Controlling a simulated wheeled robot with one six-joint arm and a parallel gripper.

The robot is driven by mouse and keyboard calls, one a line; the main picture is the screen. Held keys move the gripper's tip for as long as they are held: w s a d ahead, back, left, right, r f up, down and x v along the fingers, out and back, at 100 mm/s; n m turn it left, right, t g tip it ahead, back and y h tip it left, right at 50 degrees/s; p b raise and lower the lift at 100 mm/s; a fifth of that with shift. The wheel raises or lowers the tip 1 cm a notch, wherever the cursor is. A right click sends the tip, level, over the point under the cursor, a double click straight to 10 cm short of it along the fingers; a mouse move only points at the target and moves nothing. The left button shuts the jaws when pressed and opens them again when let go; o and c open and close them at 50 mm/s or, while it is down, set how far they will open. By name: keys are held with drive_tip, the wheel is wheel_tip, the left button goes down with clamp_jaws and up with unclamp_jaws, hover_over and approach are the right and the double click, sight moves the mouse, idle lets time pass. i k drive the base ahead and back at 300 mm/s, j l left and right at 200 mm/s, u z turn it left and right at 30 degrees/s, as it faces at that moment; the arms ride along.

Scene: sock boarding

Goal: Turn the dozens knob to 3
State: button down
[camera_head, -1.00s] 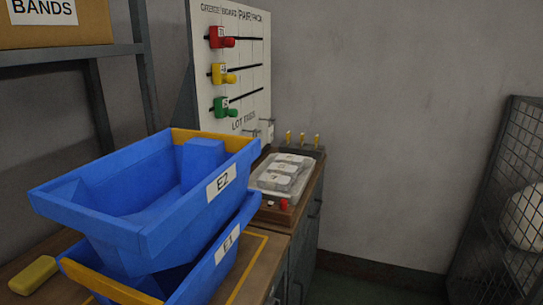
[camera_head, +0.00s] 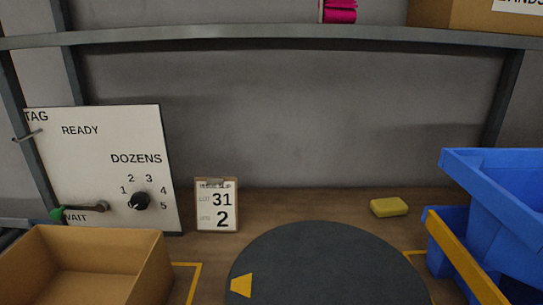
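The dozens knob (camera_head: 140,201) is a small black knob on a white panel (camera_head: 100,140) at the left. Numbers ring it under the word DOZENS: 1 at left, 2 and 3 above, 4 and 5 at right. Another mark at the lower left is partly covered by the knob. Which number the knob points to is too small to tell. My gripper is not in view.
A lever with a green end (camera_head: 57,214) sits near WAIT on the panel. An open cardboard box (camera_head: 112,250) stands in front of the panel. A slip card (camera_head: 217,206) reads 31 and 2. A dark round plate (camera_head: 325,270), yellow block (camera_head: 389,207) and blue bins (camera_head: 500,190) lie rightward.

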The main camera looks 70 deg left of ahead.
sight(140, 201)
drive_tip(key=u, duration=3.55)
